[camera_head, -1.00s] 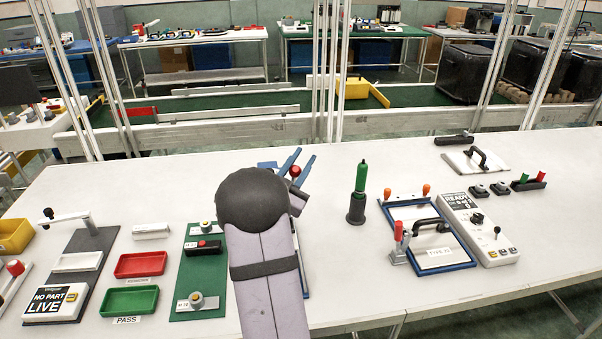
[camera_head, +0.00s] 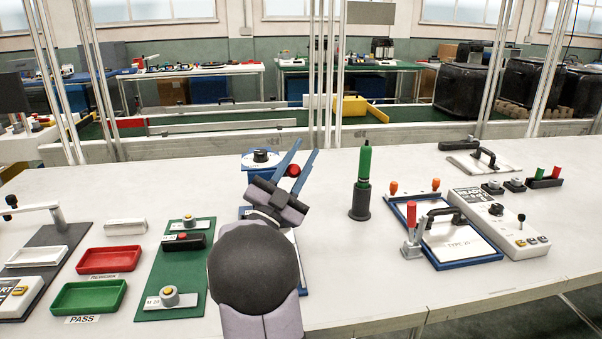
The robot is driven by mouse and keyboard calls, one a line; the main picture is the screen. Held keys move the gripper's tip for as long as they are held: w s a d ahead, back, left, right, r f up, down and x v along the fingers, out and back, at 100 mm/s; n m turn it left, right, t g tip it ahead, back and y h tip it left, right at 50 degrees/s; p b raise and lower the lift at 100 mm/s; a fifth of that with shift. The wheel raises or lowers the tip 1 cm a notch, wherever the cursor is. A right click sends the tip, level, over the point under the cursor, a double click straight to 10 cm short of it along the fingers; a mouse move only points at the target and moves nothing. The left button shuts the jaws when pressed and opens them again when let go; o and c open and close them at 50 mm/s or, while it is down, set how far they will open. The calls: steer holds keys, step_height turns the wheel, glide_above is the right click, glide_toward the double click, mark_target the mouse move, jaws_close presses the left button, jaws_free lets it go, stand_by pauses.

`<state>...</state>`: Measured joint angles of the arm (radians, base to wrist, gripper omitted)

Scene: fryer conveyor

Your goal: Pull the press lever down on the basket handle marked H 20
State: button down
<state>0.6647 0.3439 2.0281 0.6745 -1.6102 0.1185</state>
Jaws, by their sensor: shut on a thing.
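My gripper (camera_head: 306,147) has two blue fingers and stands over the middle of the bench, pointing away from me. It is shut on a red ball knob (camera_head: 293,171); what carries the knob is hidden. A blue-edged plate (camera_head: 301,283) lies under my arm, mostly covered. A small tag at the grey knob (camera_head: 169,296) on the green board seems to end in 20, but its letter is unclear. A black arched handle (camera_head: 440,215) sits on a white, blue-framed plate (camera_head: 470,262) at the right. An upright red-handled lever (camera_head: 411,222) stands beside it. No handle clearly reads H 20.
A blue box with a black dial (camera_head: 262,158) is just behind my gripper. A green-topped cylinder (camera_head: 364,165) stands to its right. Red (camera_head: 108,260) and green (camera_head: 90,297) trays lie at left. A white control box (camera_head: 490,215) is at right. Clear bench shows around the cylinder.

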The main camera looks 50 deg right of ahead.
steer(key=b, duration=0.1)
steer(key=f+m+b, duration=0.1)
steer(key=b, duration=0.1)
steer(key=shift+s+a+f+g+h, duration=0.2)
steer(key=shift+s+f+g+h, duration=0.1)
steer(key=shift+g, duration=0.1)
steer(key=shift+f+m+b, duration=0.15)
steer(key=shift+m+b, duration=0.15)
steer(key=shift+b, duration=0.05)
steer(key=c, duration=1.5)
jaws_free()
steer(key=shift+a, duration=0.1)
steer(key=shift+o, duration=0.2)
steer(key=shift+r, duration=0.2)
steer(key=shift+a, duration=0.1)
